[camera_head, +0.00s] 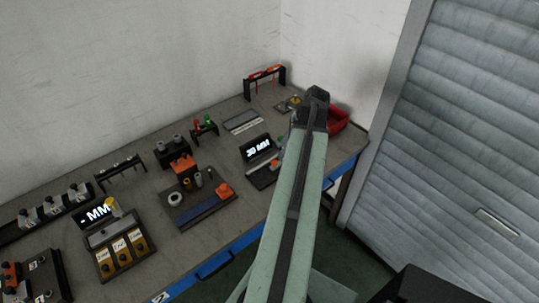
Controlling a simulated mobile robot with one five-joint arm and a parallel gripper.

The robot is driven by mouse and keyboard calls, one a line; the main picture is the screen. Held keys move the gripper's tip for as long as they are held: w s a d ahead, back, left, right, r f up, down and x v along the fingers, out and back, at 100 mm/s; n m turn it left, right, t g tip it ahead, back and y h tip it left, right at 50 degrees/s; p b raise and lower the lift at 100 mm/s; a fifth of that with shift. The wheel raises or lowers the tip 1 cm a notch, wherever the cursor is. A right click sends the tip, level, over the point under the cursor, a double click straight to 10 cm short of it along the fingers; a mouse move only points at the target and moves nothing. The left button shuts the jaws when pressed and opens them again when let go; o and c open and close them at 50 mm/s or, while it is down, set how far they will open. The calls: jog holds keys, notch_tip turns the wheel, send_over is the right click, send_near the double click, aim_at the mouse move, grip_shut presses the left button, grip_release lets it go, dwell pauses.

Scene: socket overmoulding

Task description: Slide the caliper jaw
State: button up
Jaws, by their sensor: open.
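A small fixture with a lit display (258,148), which seems to read 30 MM, stands on the bench just left of my arm. It looks like the caliper station. Its low base (262,177) lies in front of the display, with a small orange-red part (275,164) on it. My green arm link covers the right side of this fixture, so I cannot make out the jaw clearly. My arm reaches up across the bench to a dark joint. My gripper does not show; the arm seems to hide it.
Left of the display are a board with a blue strip (200,213), a fixture with several yellow labelled blocks (121,250), and small racks. A red bin (337,120) stands behind my arm. An orange-topped rack (265,76) stands at the far end. A roller shutter (470,120) is at right.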

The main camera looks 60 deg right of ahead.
aim_at(274, 161)
jog(key=b+x, duration=0.7)
jog(key=x, duration=0.1)
jog(key=shift+f, duration=0.1)
jog(key=shift+c, duration=0.3)
grip_shut()
jog(key=shift+a, duration=0.1)
dwell(0.9)
